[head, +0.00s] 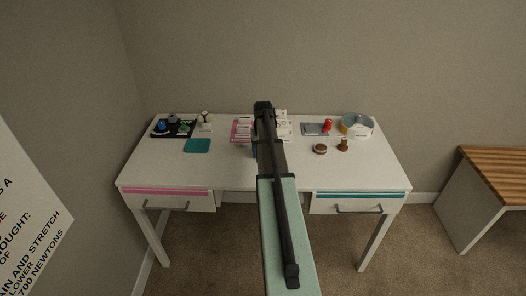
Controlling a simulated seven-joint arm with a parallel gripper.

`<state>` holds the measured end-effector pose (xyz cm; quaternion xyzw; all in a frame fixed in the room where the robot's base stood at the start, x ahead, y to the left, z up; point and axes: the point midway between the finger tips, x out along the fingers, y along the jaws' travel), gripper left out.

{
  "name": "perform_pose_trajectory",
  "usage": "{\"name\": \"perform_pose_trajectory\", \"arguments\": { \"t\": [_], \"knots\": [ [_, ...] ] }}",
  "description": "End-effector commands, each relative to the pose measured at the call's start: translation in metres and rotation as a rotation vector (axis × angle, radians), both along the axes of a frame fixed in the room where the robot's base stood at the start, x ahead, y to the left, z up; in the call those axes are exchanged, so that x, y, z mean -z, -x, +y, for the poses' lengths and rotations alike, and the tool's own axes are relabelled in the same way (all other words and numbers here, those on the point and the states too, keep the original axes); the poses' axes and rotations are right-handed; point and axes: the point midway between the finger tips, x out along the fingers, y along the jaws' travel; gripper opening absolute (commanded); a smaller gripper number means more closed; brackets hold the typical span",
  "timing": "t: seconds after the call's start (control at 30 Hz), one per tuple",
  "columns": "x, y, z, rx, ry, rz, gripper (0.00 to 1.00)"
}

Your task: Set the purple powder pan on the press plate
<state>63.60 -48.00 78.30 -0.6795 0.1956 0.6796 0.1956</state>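No pan that is clearly purple can be made out. A black tray (184,123) at the back left of the desk holds small round pieces, one blue (161,127), one grey and one greenish. A grey plate (312,129) lies right of the middle, with a small red object (328,125) at its right end; I cannot tell whether it is the press plate. My arm reaches up the middle of the view over the desk. My gripper is hidden behind the arm, so its fingers and anything in them cannot be seen.
A teal mat (197,146) lies front left. A pink tray (236,136) and white boxes (284,129) stand mid-back, partly behind my arm. A round clear dish (358,126), a brown-and-white disc (320,149) and a brown knob (343,145) are at right. The desk's front (220,172) is clear.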

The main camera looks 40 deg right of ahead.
Motion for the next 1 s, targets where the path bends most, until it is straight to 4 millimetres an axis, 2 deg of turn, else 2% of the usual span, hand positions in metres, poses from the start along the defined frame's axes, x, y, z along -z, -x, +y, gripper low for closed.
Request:
{"name": "perform_pose_trajectory", "arguments": {
  "t": [0.03,0.2,0.57,0.77,1.0],
  "knots": [
    [0.0,0.0,0.0,0.0,0.0,0.0,0.71],
    [0.0,0.0,0.0,0.0,0.0,0.0,0.87],
    [-0.006,0.0,0.0,0.0,0.001,-0.001,0.87],
    [-0.03,0.0,0.0,0.0,0.001,-0.002,0.87],
    [-0.073,-0.001,-0.001,0.0,0.001,-0.002,0.87]
  ]
}}
